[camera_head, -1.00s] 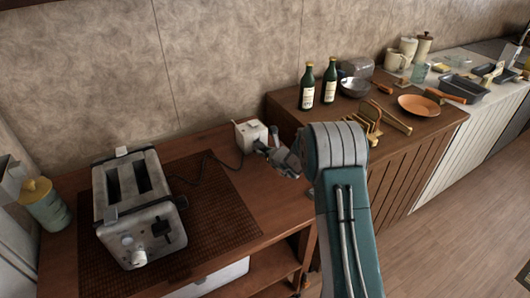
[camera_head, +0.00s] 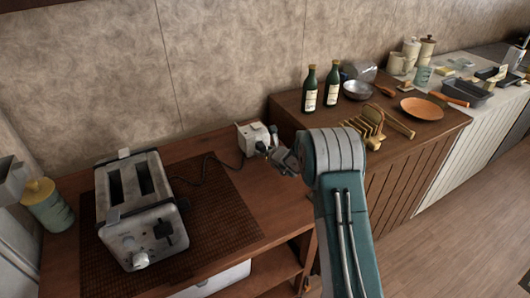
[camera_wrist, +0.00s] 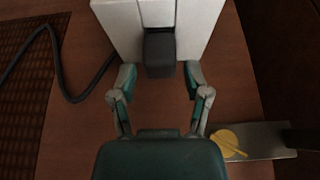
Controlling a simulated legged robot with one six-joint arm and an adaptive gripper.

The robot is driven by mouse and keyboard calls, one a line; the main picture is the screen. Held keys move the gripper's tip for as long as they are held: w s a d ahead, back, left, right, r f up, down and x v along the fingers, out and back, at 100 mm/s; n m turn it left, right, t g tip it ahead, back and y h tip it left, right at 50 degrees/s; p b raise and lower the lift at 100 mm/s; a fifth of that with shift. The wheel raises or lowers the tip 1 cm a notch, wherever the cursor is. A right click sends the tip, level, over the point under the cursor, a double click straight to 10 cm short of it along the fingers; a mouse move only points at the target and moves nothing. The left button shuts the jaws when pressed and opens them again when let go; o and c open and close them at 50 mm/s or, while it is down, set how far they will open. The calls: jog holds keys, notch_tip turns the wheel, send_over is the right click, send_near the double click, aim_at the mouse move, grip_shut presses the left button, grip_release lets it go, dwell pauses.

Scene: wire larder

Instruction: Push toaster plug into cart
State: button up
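The toaster plug (camera_wrist: 160,55) is a dark grey block at the front of a white socket box (camera_wrist: 115,22) in the wrist view. How deep it sits is hard to tell. The white box (camera_head: 246,137) stands on the brown wooden cart (camera_head: 262,205) near the wall. My gripper (camera_wrist: 159,82) is open, with one finger on each side of the plug and visible gaps to it. In the head view my gripper (camera_head: 268,141) is at the box's right side and hides the plug. The toaster (camera_head: 138,205) stands on a woven mat to the left.
A dark cord (camera_wrist: 60,78) curves over the cart top left of the box. A yellow-lidded jar (camera_head: 47,204) stands at the far left. Bottles (camera_head: 310,89), a bowl (camera_head: 357,90) and a toast rack (camera_head: 365,122) stand on the counter to the right.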

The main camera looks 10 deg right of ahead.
dwell(0.4)
jog(key=v, duration=1.2)
jog(key=shift+w, duration=0.1)
jog(key=s+a+r+n+g+y, duration=0.2)
jog(key=s+a+r+n+g, duration=0.1)
jog(key=s+a+r+n, duration=0.4)
jog(key=s+a+r+n+g+y, duration=0.2)
jog(key=s+a+r+n, duration=0.2)
jog(key=s+r+n, duration=0.5)
jog(key=s+d+n+g+h, duration=0.1)
jog(key=s+d+n+h, duration=0.3)
jog(key=s+n, duration=0.4)
jog(key=s+d+r+n+g+h, duration=0.1)
jog(key=s+d+n+h, duration=0.3)
jog(key=s+n, duration=0.4)
jog(key=s, duration=0.7)
jog(key=shift+s+d+r, duration=0.2)
jog(key=shift+s, duration=0.15)
